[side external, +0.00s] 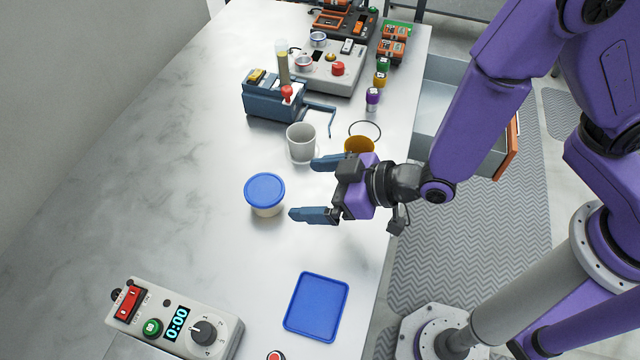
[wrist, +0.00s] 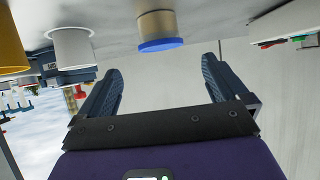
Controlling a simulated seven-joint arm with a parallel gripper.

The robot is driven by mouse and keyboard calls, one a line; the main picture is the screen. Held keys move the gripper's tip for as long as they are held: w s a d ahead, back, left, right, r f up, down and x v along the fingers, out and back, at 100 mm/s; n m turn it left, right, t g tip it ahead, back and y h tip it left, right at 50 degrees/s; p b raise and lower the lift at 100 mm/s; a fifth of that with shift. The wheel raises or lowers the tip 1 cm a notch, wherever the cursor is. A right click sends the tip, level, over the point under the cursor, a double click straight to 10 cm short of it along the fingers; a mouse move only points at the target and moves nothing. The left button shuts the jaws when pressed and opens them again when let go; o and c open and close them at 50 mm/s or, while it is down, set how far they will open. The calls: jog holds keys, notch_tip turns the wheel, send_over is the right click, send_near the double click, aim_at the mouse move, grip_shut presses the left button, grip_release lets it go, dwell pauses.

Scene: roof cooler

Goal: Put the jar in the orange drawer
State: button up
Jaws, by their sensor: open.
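The jar (side external: 265,196), a pale tub with a blue lid, stands upright on the metal table. It also shows in the wrist view (wrist: 160,32), upside down at the top centre, ahead of the fingers. My gripper (side external: 310,189) is open and empty to the right of the jar, its fingers pointing at it without touching. Both fingers show in the wrist view (wrist: 161,70) with a clear gap between them. The orange drawer (side external: 508,152) stands pulled out beside the table's right edge, an orange front on a grey box; my arm hides part of it.
A white cup (side external: 301,140) and a yellow-orange cup (side external: 359,145) stand close behind my gripper. A blue rack (side external: 272,100) and several small jars are farther back. A blue mat (side external: 316,307) and a timer box (side external: 178,318) lie in front. The left table is clear.

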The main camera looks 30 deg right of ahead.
jog(key=shift+s+d+r, duration=0.2)
jog(key=shift+s, duration=0.05)
jog(key=s+d+r+n+g+h, duration=0.1)
jog(key=s+d, duration=0.4)
jog(key=d, duration=0.5)
jog(key=s+d+r+n+g+h, duration=0.1)
jog(key=s+d+r+g+h, duration=0.3)
jog(key=d, duration=0.6)
jog(key=s+d+r+n+g+h, duration=0.1)
jog(key=s+d+r+g+h, duration=0.2)
jog(key=s+d+r, duration=0.3)
jog(key=s+d, duration=0.1)
jog(key=d, duration=0.4)
jog(key=shift+r+n, duration=0.15)
jog(key=shift+n, duration=0.25)
jog(key=shift+a, duration=0.1)
